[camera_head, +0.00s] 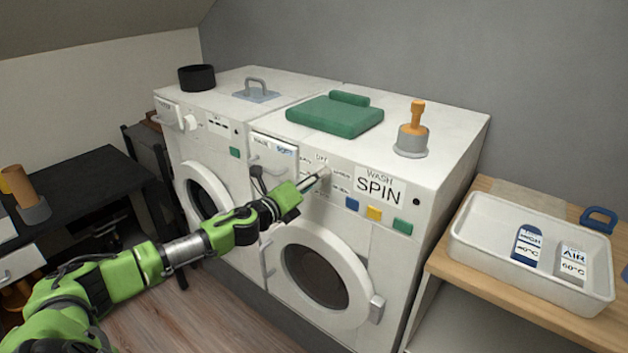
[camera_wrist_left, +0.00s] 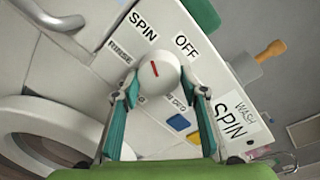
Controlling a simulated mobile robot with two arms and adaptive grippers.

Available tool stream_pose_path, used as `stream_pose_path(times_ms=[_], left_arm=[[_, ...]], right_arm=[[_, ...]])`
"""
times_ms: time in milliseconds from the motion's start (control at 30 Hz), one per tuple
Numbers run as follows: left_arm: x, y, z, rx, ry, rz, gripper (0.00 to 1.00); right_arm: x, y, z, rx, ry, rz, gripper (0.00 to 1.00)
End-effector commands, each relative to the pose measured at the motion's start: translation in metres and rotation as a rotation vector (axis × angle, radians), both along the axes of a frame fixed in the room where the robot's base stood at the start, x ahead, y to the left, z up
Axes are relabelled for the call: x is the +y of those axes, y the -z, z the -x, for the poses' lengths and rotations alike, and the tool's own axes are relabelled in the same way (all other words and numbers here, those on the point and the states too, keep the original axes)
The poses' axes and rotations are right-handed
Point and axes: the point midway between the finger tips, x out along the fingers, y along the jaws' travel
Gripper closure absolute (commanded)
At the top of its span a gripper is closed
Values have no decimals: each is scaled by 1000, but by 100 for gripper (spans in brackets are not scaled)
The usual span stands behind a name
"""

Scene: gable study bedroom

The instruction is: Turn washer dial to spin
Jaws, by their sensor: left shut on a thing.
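The right-hand washer (camera_head: 335,232) has a white round dial (camera_head: 323,171) on its front panel. In the left wrist view the dial (camera_wrist_left: 155,74) shows a short red line on its face, with its upper end pointing roughly toward the SPIN label (camera_wrist_left: 143,21). The OFF label (camera_wrist_left: 187,45) and RINSE label (camera_wrist_left: 121,50) are beside it; lower labels are partly hidden by the fingers. My left gripper (camera_head: 315,182) is shut on the dial, one finger at each side. A WASH SPIN card (camera_head: 379,187) is on the panel to the right. My right gripper is not in view.
Blue (camera_head: 352,204), yellow (camera_head: 374,213) and green (camera_head: 402,227) buttons sit right of the dial. The round door (camera_head: 313,277) is below my arm. A green folded cloth (camera_head: 335,114) lies on top. A white tray (camera_head: 480,252) stands on the wooden table at right.

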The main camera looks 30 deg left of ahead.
Motion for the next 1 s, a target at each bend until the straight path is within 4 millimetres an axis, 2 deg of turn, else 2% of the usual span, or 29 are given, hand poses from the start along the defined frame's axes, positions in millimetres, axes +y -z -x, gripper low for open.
stream_pose_path(times_ms=[267, 700, 733, 767, 1000], left_arm=[[1, 0, 0, -6, -2, -64, 82], [1, -1, 0, -7, -2, -73, 82], [1, -1, 0, -7, -2, -73, 53], [1, -1, 0, -7, -1, -72, 45], [0, -1, 0, -7, -1, -70, 44]], right_arm=[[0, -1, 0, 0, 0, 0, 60], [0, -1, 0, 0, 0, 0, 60], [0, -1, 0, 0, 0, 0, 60], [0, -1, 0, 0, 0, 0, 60], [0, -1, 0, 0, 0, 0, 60]])
